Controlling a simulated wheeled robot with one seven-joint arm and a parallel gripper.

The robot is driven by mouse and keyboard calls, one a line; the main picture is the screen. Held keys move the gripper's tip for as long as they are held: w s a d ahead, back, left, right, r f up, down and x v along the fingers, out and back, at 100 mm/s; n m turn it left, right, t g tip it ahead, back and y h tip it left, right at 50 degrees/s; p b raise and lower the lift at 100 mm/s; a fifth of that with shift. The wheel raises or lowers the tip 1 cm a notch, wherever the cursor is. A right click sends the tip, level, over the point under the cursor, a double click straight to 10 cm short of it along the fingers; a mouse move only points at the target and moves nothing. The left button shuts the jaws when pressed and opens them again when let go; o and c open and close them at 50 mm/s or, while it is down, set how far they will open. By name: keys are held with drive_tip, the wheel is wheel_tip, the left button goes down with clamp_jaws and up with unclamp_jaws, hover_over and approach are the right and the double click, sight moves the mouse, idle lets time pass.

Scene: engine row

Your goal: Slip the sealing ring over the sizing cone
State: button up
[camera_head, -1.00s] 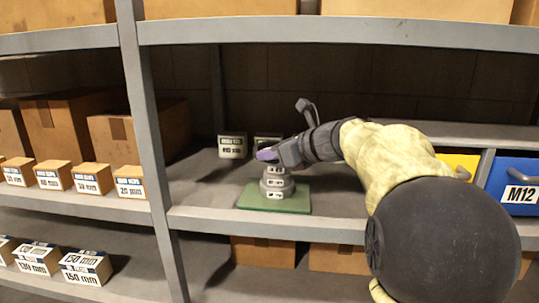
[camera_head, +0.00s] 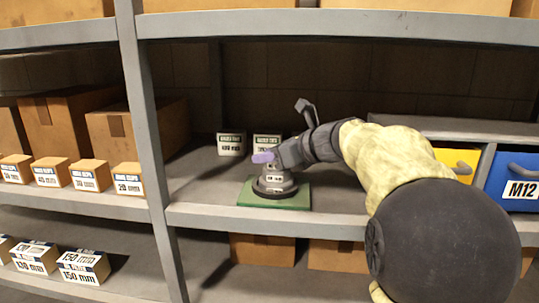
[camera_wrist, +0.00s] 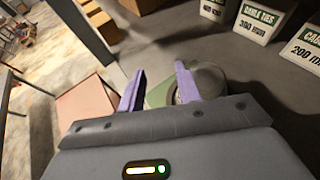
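The grey stepped sizing cone (camera_head: 274,178) stands upright on a green base plate (camera_head: 246,197) on the middle shelf. The dark sealing ring (camera_head: 273,191) sits around the lower part of the cone, low over the plate, and looks roughly level. My gripper (camera_head: 263,157) is just above the cone's top, its purple fingers clear of the ring. In the wrist view my gripper (camera_wrist: 160,84) has its fingers well apart with nothing held between them. The cone (camera_wrist: 210,78) shows there partly behind the right finger; the ring is hard to make out.
Two white cable-tie boxes (camera_head: 231,144) (camera_head: 267,142) stand behind the cone. A shelf post (camera_head: 148,130) rises to the left. Yellow (camera_head: 458,160) and blue (camera_head: 513,183) bins stand to the right. The shelf left of the plate is clear.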

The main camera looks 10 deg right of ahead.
drive_tip(key=b+v, duration=0.5)
drive_tip(key=v, duration=1.2)
drive_tip(key=shift+r, duration=0.15)
drive_tip(key=shift+d, duration=0.1)
idle(0.5)
drive_tip(key=shift+s, duration=0.1)
